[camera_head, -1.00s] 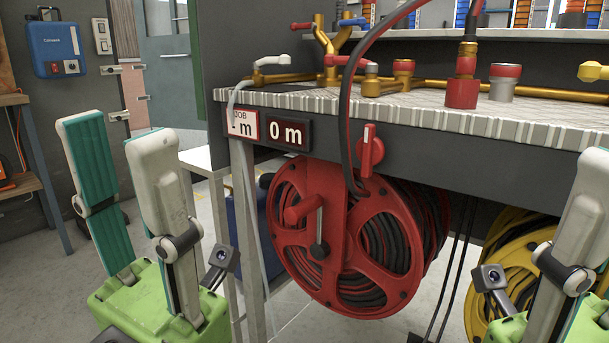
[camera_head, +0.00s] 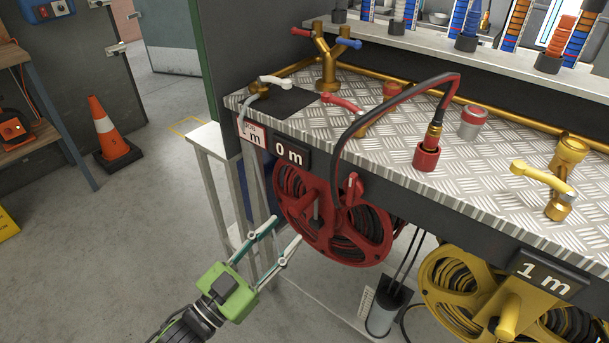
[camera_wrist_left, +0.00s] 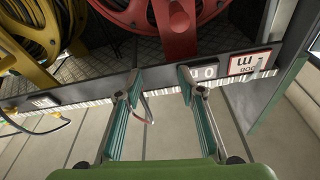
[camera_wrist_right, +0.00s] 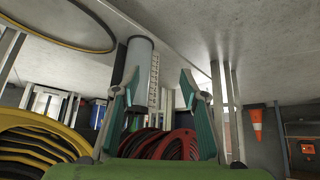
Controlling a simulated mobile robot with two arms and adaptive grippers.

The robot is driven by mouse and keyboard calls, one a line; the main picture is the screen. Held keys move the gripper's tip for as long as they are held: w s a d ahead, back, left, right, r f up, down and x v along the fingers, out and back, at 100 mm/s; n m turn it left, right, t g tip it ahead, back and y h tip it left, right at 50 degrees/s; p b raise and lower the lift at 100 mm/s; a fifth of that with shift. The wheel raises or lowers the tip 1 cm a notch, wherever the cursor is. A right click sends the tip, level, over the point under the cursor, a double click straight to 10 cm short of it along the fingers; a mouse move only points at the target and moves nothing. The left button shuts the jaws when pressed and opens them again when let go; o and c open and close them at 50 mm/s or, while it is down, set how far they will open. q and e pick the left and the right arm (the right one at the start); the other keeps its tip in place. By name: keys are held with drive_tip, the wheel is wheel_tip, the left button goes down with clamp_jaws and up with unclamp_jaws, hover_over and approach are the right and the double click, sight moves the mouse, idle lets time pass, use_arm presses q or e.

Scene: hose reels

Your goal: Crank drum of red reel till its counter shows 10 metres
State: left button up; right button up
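The red reel (camera_head: 375,225) hangs under the bench front, wound with dark hose; its counter (camera_head: 290,154) reads 0 m. In the left wrist view, which looks upside down, the red reel (camera_wrist_left: 177,28) lies beyond the open fingers (camera_wrist_left: 159,75). My right gripper (camera_wrist_right: 160,78) is outside the head view; its wrist view shows it open and empty, with the red reel (camera_wrist_right: 180,146) behind the fingers.
A yellow reel (camera_head: 450,285) with a 1 m counter (camera_head: 543,280) hangs to the right. A grey cylinder (camera_head: 381,317) stands between the reels.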

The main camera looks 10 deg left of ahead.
sight(304, 203)
use_arm(q)
drive_tip(key=w+a+f+g+y+p, duration=0.2)
drive_tip(key=a+f, duration=0.2)
use_arm(e)
drive_tip(key=s+d+f+g+h, duration=0.1)
drive_tip(key=s+d+f+g, duration=0.15)
drive_tip(key=s, duration=0.45)
drive_tip(key=s+d+f+g, duration=0.1)
drive_tip(key=s+f+g, duration=0.2)
drive_tip(key=s, duration=0.4)
use_arm(q)
drive_tip(key=x, duration=0.8)
drive_tip(key=b+x, duration=0.1)
drive_tip(key=x, duration=0.3)
drive_tip(key=shift+d+r, duration=0.1)
drive_tip(key=shift+r, duration=0.2)
drive_tip(key=shift+x, duration=0.85)
use_arm(e)
drive_tip(key=shift+t, duration=0.25)
drive_tip(key=shift+w+r, duration=0.75)
drive_tip(key=shift+r, duration=0.2)
drive_tip(key=shift+w+r, duration=0.7)
drive_tip(key=shift+r, duration=0.25)
use_arm(q)
clamp_jaws()
